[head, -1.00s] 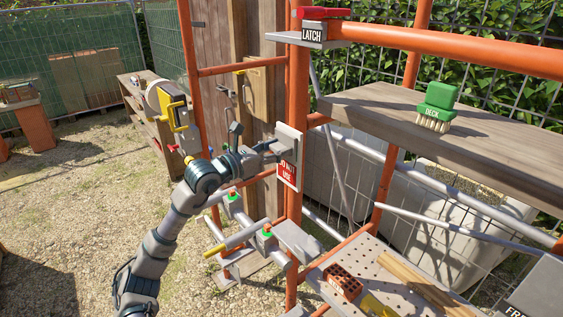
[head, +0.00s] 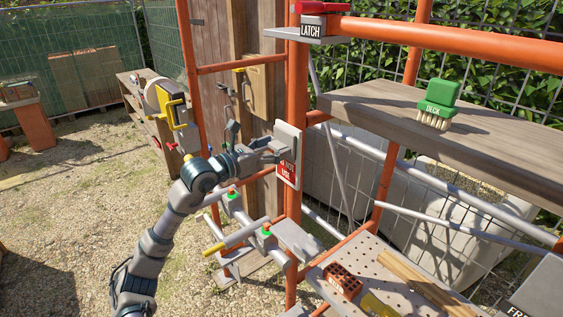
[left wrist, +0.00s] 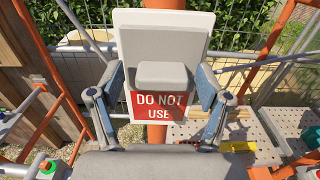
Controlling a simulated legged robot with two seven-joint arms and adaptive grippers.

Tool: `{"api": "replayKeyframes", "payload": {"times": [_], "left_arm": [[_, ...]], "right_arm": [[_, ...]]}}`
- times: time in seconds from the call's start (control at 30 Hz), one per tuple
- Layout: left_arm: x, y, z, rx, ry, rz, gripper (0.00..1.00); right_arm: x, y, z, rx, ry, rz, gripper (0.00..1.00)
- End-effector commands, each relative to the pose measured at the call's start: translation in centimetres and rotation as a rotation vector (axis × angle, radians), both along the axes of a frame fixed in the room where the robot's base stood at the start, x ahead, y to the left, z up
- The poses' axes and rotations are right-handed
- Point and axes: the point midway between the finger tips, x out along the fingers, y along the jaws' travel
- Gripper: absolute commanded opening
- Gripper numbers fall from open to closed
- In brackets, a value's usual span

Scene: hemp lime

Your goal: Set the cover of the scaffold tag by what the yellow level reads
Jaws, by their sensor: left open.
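The scaffold tag is a pale board on an orange upright (head: 298,205). Its grey cover (left wrist: 162,45) lies over the upper part, and the red "DO NOT USE" panel (left wrist: 158,106) shows below. A block-shaped grip (left wrist: 165,76) sticks out from the cover. My left gripper (head: 281,150) is at the tag. In the left wrist view its fingers (left wrist: 162,84) are open, one on each side of the grip, with gaps visible. A yellow-framed item (head: 177,112) hangs at the left, and another yellow item (head: 377,305) lies low; I cannot tell which is the level, nor any reading.
A shelf plank (head: 470,125) holds a green "DECK" brush (head: 437,103). A "LATCH" block (head: 313,26) stands above the tag. Below are a perforated tray (head: 372,262) with a brick (head: 342,281), and a pipe (head: 240,236) beside green-topped clamps.

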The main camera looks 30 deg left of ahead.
Motion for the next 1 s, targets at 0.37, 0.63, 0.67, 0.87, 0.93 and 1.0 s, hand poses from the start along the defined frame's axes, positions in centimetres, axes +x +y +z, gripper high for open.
{"api": "replayKeyframes", "payload": {"times": [0.37, 0.63, 0.67, 0.87, 0.93, 1.0], "left_arm": [[-3.1, 1.3, -0.4, 0.002, 0.0, 0.001, 0.77], [-5.3, 2.2, -0.3, 0.001, 0.001, 0.001, 0.77], [-5.5, 2.3, -0.3, 0.001, 0.001, 0.002, 0.77], [-7.1, 2.9, -0.3, 0.002, -0.001, 0.0, 0.77], [-7.4, 3.0, -0.3, 0.001, 0.001, 0.0, 0.77], [-7.6, 3.1, -0.2, 0.003, 0.001, 0.0, 0.77]], "right_arm": [[-0.2, 0.1, -2.6, 0.002, 0.002, 0.0, 0.0], [-0.3, 0.1, -4.1, 0.001, 0.005, 0.0, 0.0], [-0.4, 0.1, -4.3, 0.001, 0.005, 0.0, 0.0], [-0.5, 0.1, -5.4, 0.0, 0.007, 0.0, 0.0], [-0.5, 0.0, -5.5, 0.0, 0.008, 0.001, 0.0], [-0.5, 0.0, -5.6, 0.0, 0.008, 0.001, 0.0]]}}
